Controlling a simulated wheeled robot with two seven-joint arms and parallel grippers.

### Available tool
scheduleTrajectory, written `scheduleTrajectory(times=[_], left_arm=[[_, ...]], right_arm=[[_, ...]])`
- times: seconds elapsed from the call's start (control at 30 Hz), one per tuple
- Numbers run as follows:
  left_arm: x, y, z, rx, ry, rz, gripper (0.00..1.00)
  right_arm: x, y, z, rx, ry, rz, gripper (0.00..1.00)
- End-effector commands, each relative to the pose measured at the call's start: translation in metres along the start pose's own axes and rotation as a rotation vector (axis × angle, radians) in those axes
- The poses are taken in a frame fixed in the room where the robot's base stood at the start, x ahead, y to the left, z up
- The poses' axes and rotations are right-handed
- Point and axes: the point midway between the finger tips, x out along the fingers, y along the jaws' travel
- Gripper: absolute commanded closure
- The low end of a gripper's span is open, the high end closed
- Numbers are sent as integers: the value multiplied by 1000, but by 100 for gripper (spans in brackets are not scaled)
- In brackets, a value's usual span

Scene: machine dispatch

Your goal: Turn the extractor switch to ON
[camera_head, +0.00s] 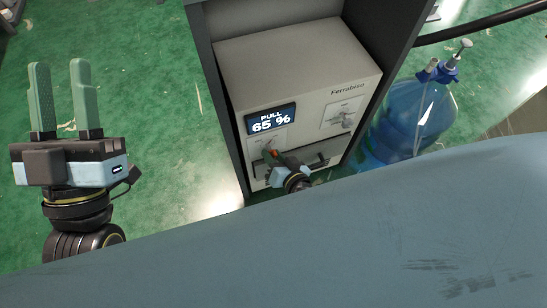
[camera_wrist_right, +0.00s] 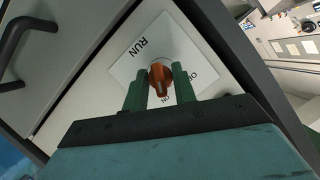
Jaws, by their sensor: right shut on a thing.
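The extractor is a pale grey machine (camera_head: 290,65) with a dark display reading "PULL 65 %". Its switch is an orange knob (camera_wrist_right: 158,77) on a white plate (camera_wrist_right: 135,65) in the right wrist view. "RUN" is legible on the plate; smaller marks near the fingers are partly hidden. My right gripper (camera_wrist_right: 162,82) is shut on the knob, one green finger on each side. In the head view the right gripper (camera_head: 273,155) is small and partly hides the switch below the display. My left gripper (camera_head: 60,66) is open and empty, away from the machine at left.
A dark frame (camera_head: 222,100) encloses the machine on both sides. A black handle (camera_head: 316,163) crosses its lower front. A blue water bottle (camera_head: 412,115) with a pump stands at right. A large blue-grey surface (camera_head: 300,250) fills the foreground. Green floor is clear at left.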

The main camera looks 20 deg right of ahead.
Motion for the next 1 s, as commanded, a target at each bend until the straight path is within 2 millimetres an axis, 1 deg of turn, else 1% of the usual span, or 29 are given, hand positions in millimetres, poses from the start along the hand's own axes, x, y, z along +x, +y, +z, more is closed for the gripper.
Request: scheduleTrajectory(times=[0.13,0.3,0.73,0.77,0.8,1.0], left_arm=[[-3,0,-6,0,68,1,64],[-4,1,-10,0,107,2,64],[-4,1,-12,0,118,2,64],[-4,0,-12,0,118,2,64],[-4,0,-12,0,118,2,64],[-4,0,-12,0,117,2,64]], right_arm=[[0,1,2,48,-2,-20,96],[0,1,1,76,-1,-31,96],[0,0,0,86,-1,-34,96],[0,0,0,86,-1,-34,70],[0,0,0,86,-1,-34,67],[0,0,0,85,0,-34,67]])
